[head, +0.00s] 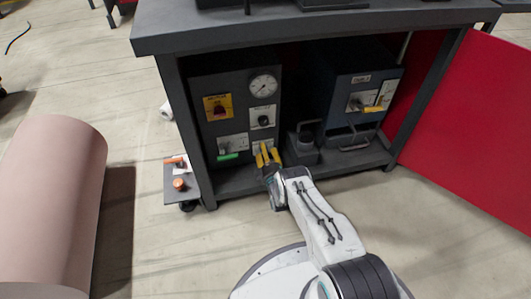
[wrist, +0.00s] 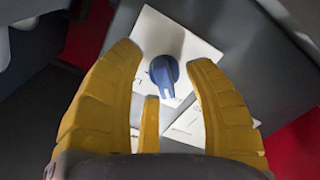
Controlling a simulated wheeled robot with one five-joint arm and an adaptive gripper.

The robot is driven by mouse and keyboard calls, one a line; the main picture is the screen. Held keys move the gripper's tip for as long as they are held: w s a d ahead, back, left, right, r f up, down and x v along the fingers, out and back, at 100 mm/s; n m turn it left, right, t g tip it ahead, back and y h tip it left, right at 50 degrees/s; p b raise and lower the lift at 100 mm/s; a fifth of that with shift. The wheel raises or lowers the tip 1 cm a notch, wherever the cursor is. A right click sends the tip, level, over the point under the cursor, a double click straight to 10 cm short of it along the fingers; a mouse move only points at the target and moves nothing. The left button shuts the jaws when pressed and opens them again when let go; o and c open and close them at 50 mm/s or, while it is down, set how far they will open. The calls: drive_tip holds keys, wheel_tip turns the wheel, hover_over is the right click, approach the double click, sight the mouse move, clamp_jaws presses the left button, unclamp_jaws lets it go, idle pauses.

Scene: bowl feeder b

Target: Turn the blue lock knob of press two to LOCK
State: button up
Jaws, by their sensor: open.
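The blue lock knob (wrist: 163,72) sits on a white label plate (wrist: 150,32) in the wrist view. Its narrow end points down and slightly right in that view; the lettering is too small to read. My gripper (wrist: 165,60) is open, with a yellow finger on the left and right of the knob, apart from it. A third yellow finger shows below. In the head view my gripper (head: 267,155) is at the lower right of the left dark panel (head: 236,98), and the knob is hidden behind it.
The panel bears a gauge (head: 263,85), a black knob (head: 264,122), a red switch (head: 218,107) and a green handle (head: 228,156). A bench top (head: 300,25) overhangs. A red door (head: 470,125) stands open right.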

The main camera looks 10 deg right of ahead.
clamp_jaws()
idle(0.5)
drive_tip(key=shift+r, duration=0.1)
